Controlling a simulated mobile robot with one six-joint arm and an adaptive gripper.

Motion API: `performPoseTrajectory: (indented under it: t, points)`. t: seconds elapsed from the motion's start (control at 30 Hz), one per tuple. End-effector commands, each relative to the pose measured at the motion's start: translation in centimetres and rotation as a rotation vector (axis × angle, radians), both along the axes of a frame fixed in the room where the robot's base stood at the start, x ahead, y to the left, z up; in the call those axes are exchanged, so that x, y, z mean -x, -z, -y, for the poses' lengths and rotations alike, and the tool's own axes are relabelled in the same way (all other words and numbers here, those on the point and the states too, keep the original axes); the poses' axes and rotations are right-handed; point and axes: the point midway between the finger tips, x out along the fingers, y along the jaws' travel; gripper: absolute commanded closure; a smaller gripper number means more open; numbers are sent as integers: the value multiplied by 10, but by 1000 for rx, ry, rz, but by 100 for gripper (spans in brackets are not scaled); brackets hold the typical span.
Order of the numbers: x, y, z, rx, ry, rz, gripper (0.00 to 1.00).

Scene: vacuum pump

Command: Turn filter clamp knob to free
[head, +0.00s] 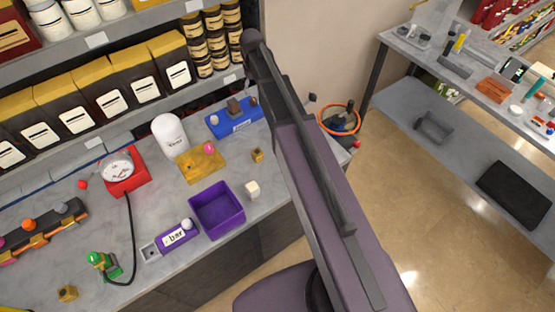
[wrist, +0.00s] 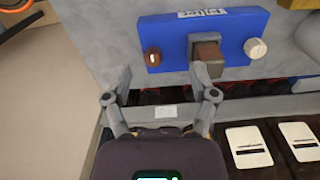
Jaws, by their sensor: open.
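A blue block (head: 233,119) with a white label stands on the grey bench near the shelf; it also fills the upper middle of the wrist view (wrist: 178,28). It bears a brown knob (wrist: 153,57) with a pale mark, a brown-and-grey block (wrist: 208,50) in its middle and a white knob (wrist: 256,48). The label is too blurred to read, so I cannot tell which is the filter clamp knob. My gripper (wrist: 160,80) is open and empty, its fingers spread below the blue block; the right fingertip overlaps the middle block's lower left in view. Contact cannot be told.
A shelf with black bags (head: 130,75) and jars runs along the bench's back. A white canister (head: 169,134), yellow block (head: 201,163), red gauge (head: 125,173) and purple bin (head: 217,210) stand nearby. A hose-ringed item (head: 340,119) lies right of my arm.

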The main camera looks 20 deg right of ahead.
Motion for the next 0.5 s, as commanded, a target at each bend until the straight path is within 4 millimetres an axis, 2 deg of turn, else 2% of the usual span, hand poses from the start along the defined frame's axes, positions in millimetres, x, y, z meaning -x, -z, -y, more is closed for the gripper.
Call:
performPoseTrajectory:
  t: [0.03, 0.5]
  points:
    - [10, 6, 0, 0, 7, 0, 25]
    - [70, 34, 0, 0, 71, 0, 25]
